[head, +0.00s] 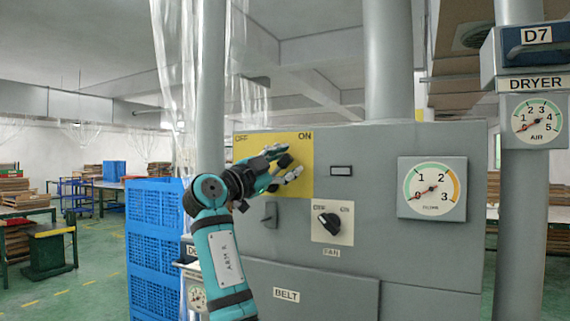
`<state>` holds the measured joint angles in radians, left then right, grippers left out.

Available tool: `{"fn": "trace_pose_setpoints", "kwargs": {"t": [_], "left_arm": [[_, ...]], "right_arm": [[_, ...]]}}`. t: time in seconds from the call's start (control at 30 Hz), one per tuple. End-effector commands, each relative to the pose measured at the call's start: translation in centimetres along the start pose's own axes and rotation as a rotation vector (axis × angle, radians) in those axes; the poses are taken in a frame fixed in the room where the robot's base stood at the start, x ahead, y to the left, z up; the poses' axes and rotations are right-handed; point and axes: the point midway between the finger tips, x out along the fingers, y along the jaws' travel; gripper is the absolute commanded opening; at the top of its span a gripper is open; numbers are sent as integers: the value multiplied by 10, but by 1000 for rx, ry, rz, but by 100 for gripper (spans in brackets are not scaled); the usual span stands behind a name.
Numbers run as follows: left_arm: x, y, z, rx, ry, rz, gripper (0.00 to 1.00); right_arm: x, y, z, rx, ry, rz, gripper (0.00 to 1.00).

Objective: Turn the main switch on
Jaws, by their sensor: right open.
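The main switch has a yellow plate (305,152) marked OFF at its left and ON at its right, on the upper left of the grey cabinet. My right gripper (290,161) is in front of this plate, reaching in from the lower left. Its fingers are open and spread. A dark part shows between the fingers; I cannot tell whether it is the switch handle or part of the gripper. The gripper hides the middle of the plate, so the handle's position is unclear. My left gripper is not in view.
Below the plate is a FAN knob (330,223) on a white plate. A gauge (432,189) is at the cabinet's right. A BELT label (286,295) is low down. Blue crates (152,230) stand left of my arm. A DRYER unit (533,84) is at far right.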

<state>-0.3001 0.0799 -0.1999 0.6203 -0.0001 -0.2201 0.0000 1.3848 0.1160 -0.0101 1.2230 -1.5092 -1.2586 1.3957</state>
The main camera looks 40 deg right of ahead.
Motion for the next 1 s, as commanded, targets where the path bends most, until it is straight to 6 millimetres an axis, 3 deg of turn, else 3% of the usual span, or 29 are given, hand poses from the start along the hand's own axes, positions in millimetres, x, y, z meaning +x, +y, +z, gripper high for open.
{"fn": "trace_pose_setpoints", "kwargs": {"t": [0.27, 0.7, 1.0], "left_arm": [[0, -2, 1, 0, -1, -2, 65], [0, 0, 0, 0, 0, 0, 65], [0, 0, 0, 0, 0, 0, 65]], "right_arm": [[-14, -1, 0, 0, 0, -4, 44], [-100, 0, 1, 0, -1, -3, 44], [-121, 0, 0, 0, 0, -1, 44]]}}
